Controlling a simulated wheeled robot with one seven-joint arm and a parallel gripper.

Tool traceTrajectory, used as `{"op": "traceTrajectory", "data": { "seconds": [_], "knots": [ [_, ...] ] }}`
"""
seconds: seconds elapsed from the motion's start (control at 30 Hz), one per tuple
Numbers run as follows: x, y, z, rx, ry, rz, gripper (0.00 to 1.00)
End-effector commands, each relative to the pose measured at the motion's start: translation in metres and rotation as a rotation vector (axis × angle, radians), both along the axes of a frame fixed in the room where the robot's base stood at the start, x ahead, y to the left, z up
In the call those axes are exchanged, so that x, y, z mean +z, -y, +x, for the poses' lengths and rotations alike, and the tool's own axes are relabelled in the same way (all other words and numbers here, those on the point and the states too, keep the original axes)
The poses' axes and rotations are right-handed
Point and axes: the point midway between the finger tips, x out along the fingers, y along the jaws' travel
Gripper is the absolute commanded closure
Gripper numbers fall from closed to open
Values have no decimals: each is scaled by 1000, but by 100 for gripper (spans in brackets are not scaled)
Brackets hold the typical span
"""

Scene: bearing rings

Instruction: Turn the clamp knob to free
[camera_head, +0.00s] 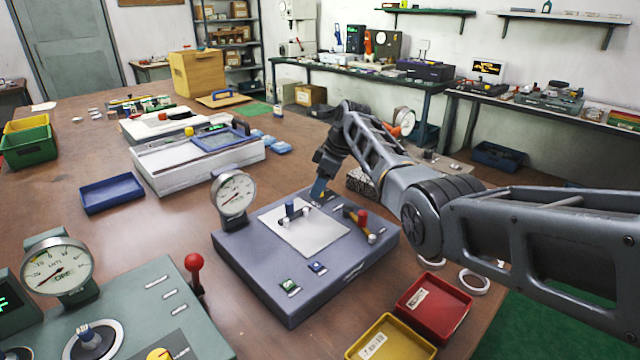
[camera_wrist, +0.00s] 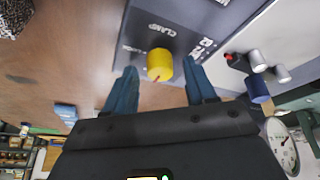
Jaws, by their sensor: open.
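The clamp knob (camera_wrist: 160,62) is a round yellow knob on the grey panel, beneath the printed word CLAMP in the wrist view. A small red mark shows on its lower edge. Text on its left seems to read LOCK; the text on its right is unclear. My gripper (camera_wrist: 160,68) is open, with one blue finger on each side of the knob and a visible gap to it. Whether the fingers are down level with the knob is unclear. In the head view my gripper (camera_head: 319,190) is over the back edge of the grey fixture (camera_head: 262,262), mostly hiding the knob.
The fixture carries a dial gauge (camera_head: 234,194), a pale plate (camera_head: 304,236) with a blue-topped post, and a red-tipped lever (camera_head: 361,218). Red (camera_head: 434,305) and yellow (camera_head: 392,340) trays stand in front. A second gauge station (camera_head: 110,315) is at left.

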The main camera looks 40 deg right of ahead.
Motion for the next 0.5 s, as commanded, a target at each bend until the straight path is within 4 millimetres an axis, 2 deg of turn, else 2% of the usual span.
{"op": "traceTrajectory", "data": {
  "seconds": [0.17, 0.5],
  "knots": [
    [13, 3, -4, -1, 3, 0, 44],
    [61, 14, -21, -1, 2, -1, 44]
  ]
}}
